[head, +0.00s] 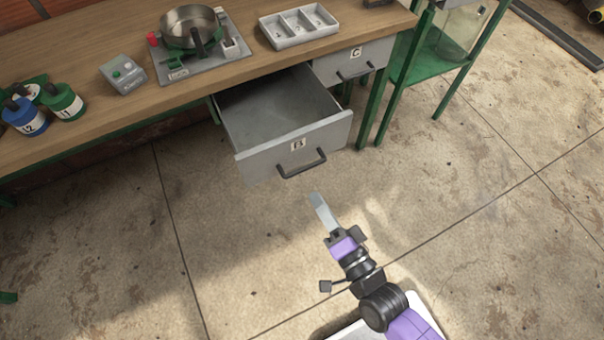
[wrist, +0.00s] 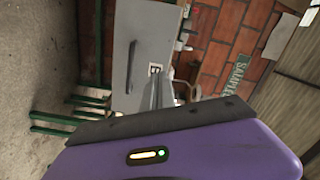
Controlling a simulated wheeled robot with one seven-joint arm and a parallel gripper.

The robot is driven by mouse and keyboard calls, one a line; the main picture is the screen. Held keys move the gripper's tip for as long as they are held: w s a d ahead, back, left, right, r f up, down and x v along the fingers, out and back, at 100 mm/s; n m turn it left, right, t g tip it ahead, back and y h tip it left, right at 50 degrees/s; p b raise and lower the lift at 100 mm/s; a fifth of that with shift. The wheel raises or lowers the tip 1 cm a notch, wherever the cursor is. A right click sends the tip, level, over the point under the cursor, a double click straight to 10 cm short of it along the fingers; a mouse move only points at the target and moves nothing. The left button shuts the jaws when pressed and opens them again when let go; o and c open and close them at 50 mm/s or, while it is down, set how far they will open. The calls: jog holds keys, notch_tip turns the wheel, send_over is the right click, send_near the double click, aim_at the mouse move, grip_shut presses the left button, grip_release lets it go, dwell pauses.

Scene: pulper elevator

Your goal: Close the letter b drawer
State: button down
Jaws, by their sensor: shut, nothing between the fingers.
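A grey drawer (head: 262,163) is pulled well out from under the wooden workbench (head: 95,100). Its inside looks empty. Its front has a dark bar handle (head: 302,164) and a small white label (head: 297,145) whose letter I cannot read clearly. My gripper (head: 314,197) is shut and empty, in front of and below the drawer front, apparently apart from it. In the wrist view, the shut fingers (wrist: 158,85) point toward a grey drawer front (wrist: 140,50) with a small label, seen sideways. The fingers hide part of that front.
A second grey drawer (head: 345,65) labelled C sits shut to the right. Green legs (head: 376,108) of the bench stand beside the open drawer. A white tray (head: 299,28), a metal pan (head: 190,28) and bottles (head: 64,100) are on top. The floor in front is clear.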

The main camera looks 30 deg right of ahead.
notch_tip(320, 180, down, 3)
jog(key=d+m, duration=0.1)
jog(key=m, duration=0.3)
jog(key=m+h+p, duration=0.1)
send_near(293, 152)
jog(key=w, duration=0.6)
jog(key=shift+w+r, duration=0.1)
jog(key=shift+w, duration=0.3)
jog(key=w+b, duration=0.9)
jog(key=w, duration=1.4)
jog(key=shift+w, duration=0.35)
jog(key=shift+w+r+b, duration=0.2)
jog(key=shift+w+b, duration=0.05)
jog(key=shift+b, duration=0.05)
jog(key=shift+s+f, duration=0.1)
jog(key=shift+f, duration=0.05)
